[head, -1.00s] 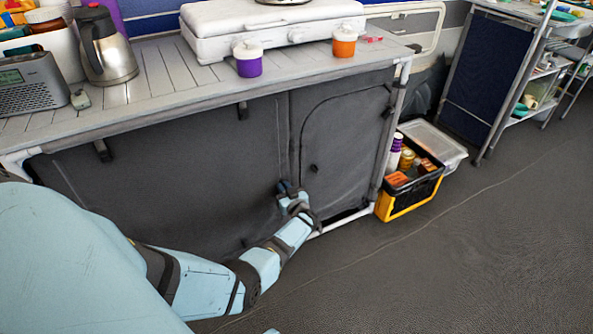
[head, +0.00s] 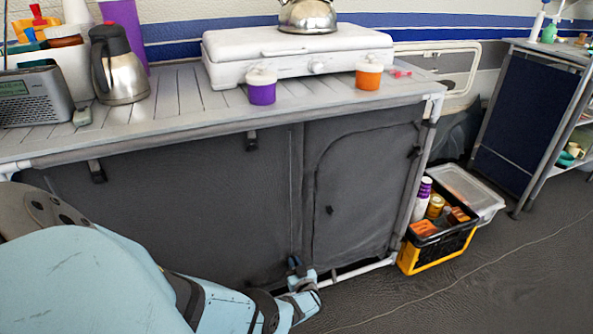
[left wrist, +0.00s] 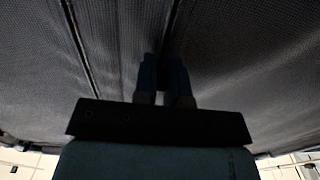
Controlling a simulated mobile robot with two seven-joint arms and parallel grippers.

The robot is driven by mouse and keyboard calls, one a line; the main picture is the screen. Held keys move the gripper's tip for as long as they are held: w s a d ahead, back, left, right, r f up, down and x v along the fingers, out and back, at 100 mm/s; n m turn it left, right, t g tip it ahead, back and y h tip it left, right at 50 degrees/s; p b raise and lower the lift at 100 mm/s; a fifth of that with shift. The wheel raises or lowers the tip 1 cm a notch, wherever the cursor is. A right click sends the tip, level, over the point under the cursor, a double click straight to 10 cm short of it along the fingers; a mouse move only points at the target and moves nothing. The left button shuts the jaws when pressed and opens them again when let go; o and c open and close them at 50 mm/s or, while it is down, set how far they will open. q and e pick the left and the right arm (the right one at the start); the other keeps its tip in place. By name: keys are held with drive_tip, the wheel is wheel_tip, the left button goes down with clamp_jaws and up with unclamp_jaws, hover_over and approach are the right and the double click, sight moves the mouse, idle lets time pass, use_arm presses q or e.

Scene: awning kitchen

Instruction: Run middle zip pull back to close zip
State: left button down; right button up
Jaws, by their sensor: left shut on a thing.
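The dark grey fabric front of the kitchen unit (head: 200,215) hangs below the counter. A vertical middle zip seam (head: 297,185) runs down it, left of a panel with a curved outline (head: 365,190). My left gripper (head: 295,264) is low at this seam, close to the bottom edge of the fabric. In the left wrist view its two fingers (left wrist: 165,75) are close together against the dark seam, shut on the middle zip pull. The pull itself is hidden between the fingers, and the picture is dark there. My right gripper is not in view.
A white bottom rail (head: 370,266) runs below the fabric. A black and yellow crate (head: 437,250) with cups and jars stands on the floor to the right, by a clear lidded box (head: 470,190). Open floor (head: 500,270) lies in front.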

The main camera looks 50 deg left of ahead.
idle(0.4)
use_arm(q)
drive_tip(key=c, duration=1.2)
unclamp_jaws()
drive_tip(key=shift+d, duration=0.1)
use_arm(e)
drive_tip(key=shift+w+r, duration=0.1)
